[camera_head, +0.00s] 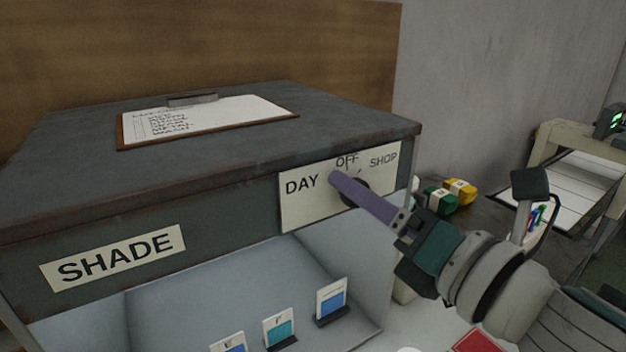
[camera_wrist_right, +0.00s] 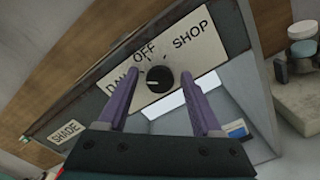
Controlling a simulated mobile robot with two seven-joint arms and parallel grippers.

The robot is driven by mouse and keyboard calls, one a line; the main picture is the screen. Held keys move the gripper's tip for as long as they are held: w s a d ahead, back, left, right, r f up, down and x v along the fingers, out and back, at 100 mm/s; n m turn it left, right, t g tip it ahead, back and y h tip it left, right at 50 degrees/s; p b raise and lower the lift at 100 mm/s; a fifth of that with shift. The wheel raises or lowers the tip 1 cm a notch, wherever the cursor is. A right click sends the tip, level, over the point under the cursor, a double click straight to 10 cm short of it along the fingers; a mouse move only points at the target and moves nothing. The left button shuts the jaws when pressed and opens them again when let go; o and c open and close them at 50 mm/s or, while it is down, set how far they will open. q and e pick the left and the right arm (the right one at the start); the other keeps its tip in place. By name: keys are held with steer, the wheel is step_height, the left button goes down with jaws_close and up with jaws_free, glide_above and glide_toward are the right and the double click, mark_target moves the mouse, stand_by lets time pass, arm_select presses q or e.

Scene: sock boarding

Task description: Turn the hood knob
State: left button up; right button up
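The black hood knob (camera_wrist_right: 159,79) sits on a pale plate (camera_wrist_right: 205,50) marked DAY, OFF and SHOP. In the head view the knob (camera_head: 358,186) shows partly behind a purple finger of my right gripper (camera_head: 340,182). In the right wrist view this gripper (camera_wrist_right: 160,85) is open, with one finger to each side of the knob and a gap on both sides. I cannot tell if the fingertips reach past the knob's face. A short pale mark shows on the knob; its exact setting is unclear. My left gripper is not in view.
The grey hood (camera_head: 235,150) carries a clipboard (camera_head: 205,120) on top and a SHADE label (camera_head: 115,258) in front. Several small cards stand inside the booth below. Green and yellow boxes (camera_head: 460,190) lie to the right, behind my right arm.

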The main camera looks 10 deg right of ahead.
jaws_close()
stand_by(0.3)
steer(key=shift+m, duration=0.4)
steer(key=shift+f+m+p, duration=0.2)
steer(key=shift+m+p, duration=1.2)
steer(key=shift+m, duration=8.2)
steer(key=shift+o, duration=0.6)
jaws_free()
